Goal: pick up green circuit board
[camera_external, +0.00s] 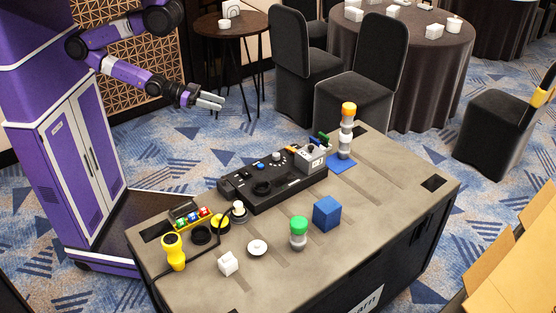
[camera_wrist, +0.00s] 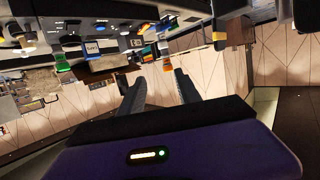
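My gripper (camera_external: 214,101) is in the air at the upper left of the external view, well apart from the table and touching nothing. In the wrist view its two fingers (camera_wrist: 160,76) stand apart with nothing between them. A small green piece (camera_external: 324,139) shows behind the white box (camera_external: 310,157) at the back of the table. It may be the green circuit board, but it is too small and partly hidden to be sure. A jar with a round green top (camera_external: 298,230) stands near the table's front.
The table (camera_external: 385,200) holds a black console (camera_external: 270,182), a blue cube (camera_external: 327,213), a yellow flashlight (camera_external: 174,252), and a tall orange-topped stack (camera_external: 346,130) on a blue mat. Its right side is mostly clear. Dark chairs (camera_external: 350,85) stand behind it.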

